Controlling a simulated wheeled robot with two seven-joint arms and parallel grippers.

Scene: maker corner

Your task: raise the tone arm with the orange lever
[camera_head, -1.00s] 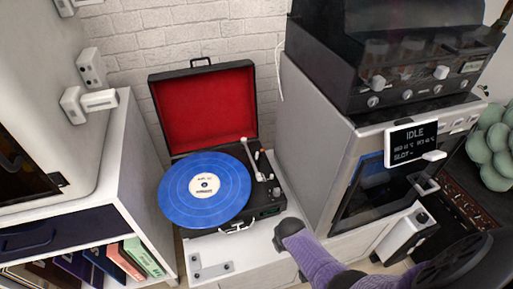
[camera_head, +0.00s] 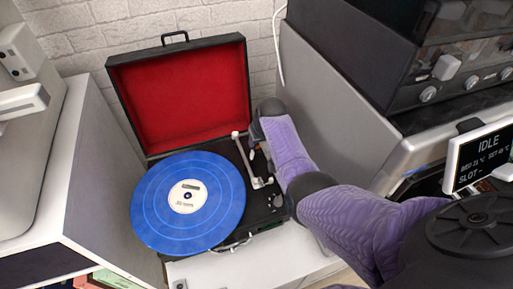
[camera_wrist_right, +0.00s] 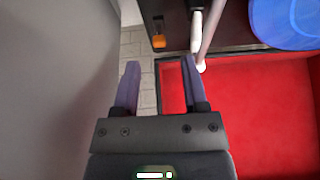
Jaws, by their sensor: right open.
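The record player stands open in the head view, with a blue record (camera_head: 160,215) on it and a red-lined lid (camera_head: 185,95) raised behind. The white tone arm (camera_head: 246,163) lies along the right side, beside the record; it also shows in the right wrist view (camera_wrist_right: 208,35). The orange lever (camera_wrist_right: 159,41) shows in the right wrist view on the dark deck, left of the tone arm. My right gripper (camera_wrist_right: 158,68) is open and empty, its fingers pointing toward the lever and apart from it. In the head view my right arm hides its fingers. My left gripper is not in view.
A grey-sided machine (camera_head: 325,100) stands close to the right of the player, with a display reading IDLE (camera_head: 482,158). A brick wall (camera_head: 110,25) is behind. A white cabinet (camera_head: 85,175) stands at the left. The white top in front of the player (camera_head: 265,262) is clear.

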